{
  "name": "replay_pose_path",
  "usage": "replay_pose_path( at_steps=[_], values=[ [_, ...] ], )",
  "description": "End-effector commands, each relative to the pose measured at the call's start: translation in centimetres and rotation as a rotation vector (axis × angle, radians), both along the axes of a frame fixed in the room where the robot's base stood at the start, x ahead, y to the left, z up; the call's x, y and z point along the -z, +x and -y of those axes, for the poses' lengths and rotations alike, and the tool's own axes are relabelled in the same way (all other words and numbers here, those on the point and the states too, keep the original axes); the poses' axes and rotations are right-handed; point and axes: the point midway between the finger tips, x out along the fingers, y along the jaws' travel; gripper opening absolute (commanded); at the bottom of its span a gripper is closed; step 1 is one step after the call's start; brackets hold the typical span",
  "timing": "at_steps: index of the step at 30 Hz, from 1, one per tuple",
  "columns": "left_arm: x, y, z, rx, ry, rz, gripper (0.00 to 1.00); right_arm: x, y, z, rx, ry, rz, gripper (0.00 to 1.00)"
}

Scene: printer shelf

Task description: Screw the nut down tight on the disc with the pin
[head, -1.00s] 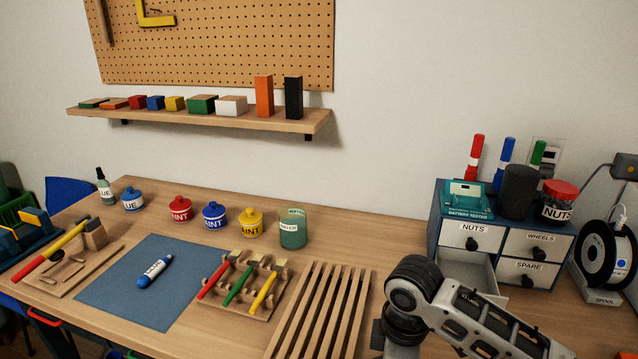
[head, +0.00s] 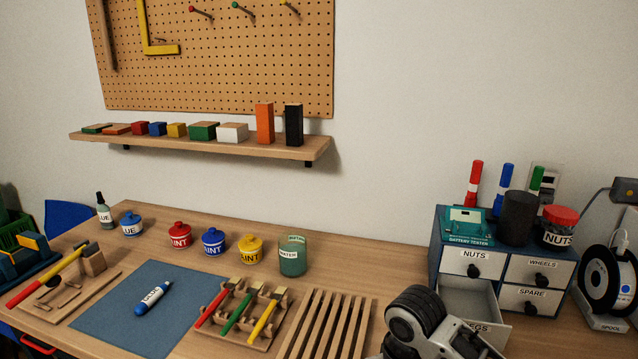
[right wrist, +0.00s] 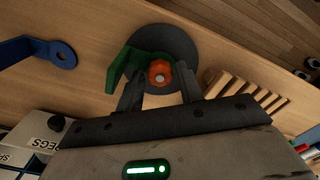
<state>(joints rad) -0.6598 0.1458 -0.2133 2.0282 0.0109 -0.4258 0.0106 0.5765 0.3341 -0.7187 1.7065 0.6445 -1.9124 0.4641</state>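In the right wrist view a dark round disc (right wrist: 182,43) lies on the wooden table. An orange lobed nut (right wrist: 160,72) sits over its middle, with the light tip of a pin (right wrist: 160,77) showing in the nut's centre. A green bent part (right wrist: 118,75) lies on the disc, partly under the nut. My right gripper (right wrist: 160,84) has one finger on each side of the nut, with narrow gaps showing between fingers and nut. The nut's underside is hidden. In the head view only my right arm shows, and the disc is out of sight. My left gripper is not in view.
A blue part with a holed end (right wrist: 64,55) lies left of the disc in the wrist view. A slatted wooden rack (right wrist: 240,92) is close on the right. In the head view a drawer cabinet (head: 436,240) with an open lower drawer (head: 470,297) stands beside my right arm.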

Motion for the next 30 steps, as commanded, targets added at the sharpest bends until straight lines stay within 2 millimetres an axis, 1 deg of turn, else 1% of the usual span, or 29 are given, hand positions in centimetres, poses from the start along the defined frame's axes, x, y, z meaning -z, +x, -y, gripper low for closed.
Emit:
replay_pose_path(
  at_steps=[3, 5, 8, 18, 24, 27, 30],
  values=[
    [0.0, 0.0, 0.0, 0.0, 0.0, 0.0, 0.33, -0.02, 0.03, 0.02, -0.011, -0.001, 0.001, 0.37],
    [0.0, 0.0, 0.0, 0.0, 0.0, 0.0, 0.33, -0.03, 0.06, 0.08, -0.059, -0.002, 0.002, 0.37],
    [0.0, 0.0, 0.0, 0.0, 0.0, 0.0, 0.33, -0.08, 0.1, 0.12, -0.235, -0.003, 0.002, 0.37],
    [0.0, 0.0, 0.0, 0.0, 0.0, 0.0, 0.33, -0.07, 0.1, 0.12, -0.957, -0.003, 0.001, 0.37],
    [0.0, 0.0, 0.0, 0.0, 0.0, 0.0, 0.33, -0.05, 0.07, 0.1, -1.347, -0.002, 0.0, 0.37],
    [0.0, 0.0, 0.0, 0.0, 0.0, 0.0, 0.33, -0.04, 0.06, 0.03, -1.463, -0.001, 0.001, 0.37],
    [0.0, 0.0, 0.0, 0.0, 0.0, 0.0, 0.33, -0.02, 0.02, -0.01, -1.505, 0.002, 0.001, 0.37]
  ],
)
